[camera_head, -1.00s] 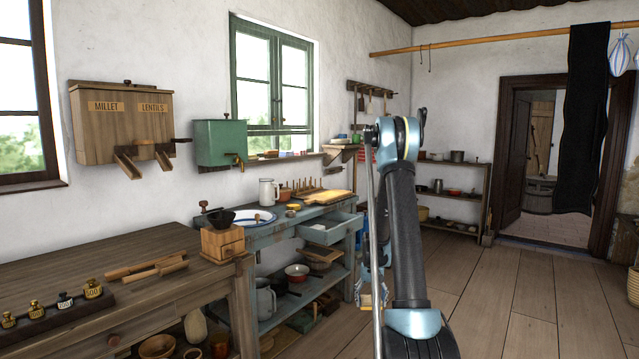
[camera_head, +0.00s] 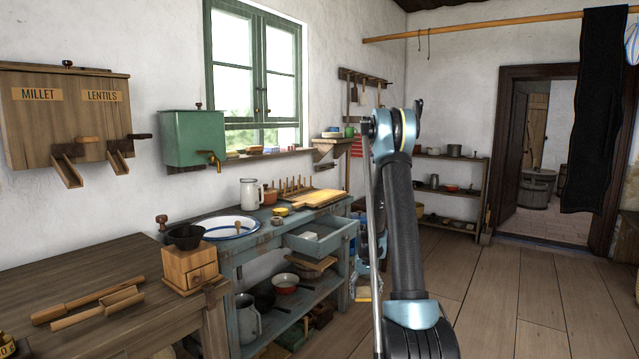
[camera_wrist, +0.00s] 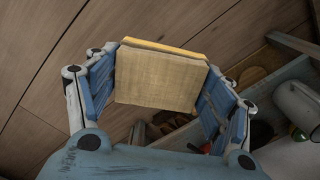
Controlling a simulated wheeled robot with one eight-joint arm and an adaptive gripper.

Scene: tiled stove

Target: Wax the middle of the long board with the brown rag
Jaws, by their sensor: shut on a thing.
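My gripper (camera_wrist: 163,70) is shut on a tan, block-shaped piece with a woven-looking face (camera_wrist: 155,82) and a yellow top edge; I cannot tell for sure that it is the brown rag. In the head view my gripper (camera_head: 362,262) is mostly hidden behind my arm, low beside the blue bench. A pale yellow wooden board (camera_head: 312,200) with a handle lies flat on the bench's right part; I cannot tell whether it is the long board. My gripper is apart from it, to its right in the picture.
The blue bench (camera_head: 262,240) has an open drawer (camera_head: 318,240) jutting out and a lower shelf with pots. A white-blue basin (camera_head: 222,228) and a jug (camera_head: 249,192) stand on it. A brown table (camera_head: 90,290) with a coffee grinder (camera_head: 188,265) is at left. The plank floor (camera_head: 510,290) is clear at right.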

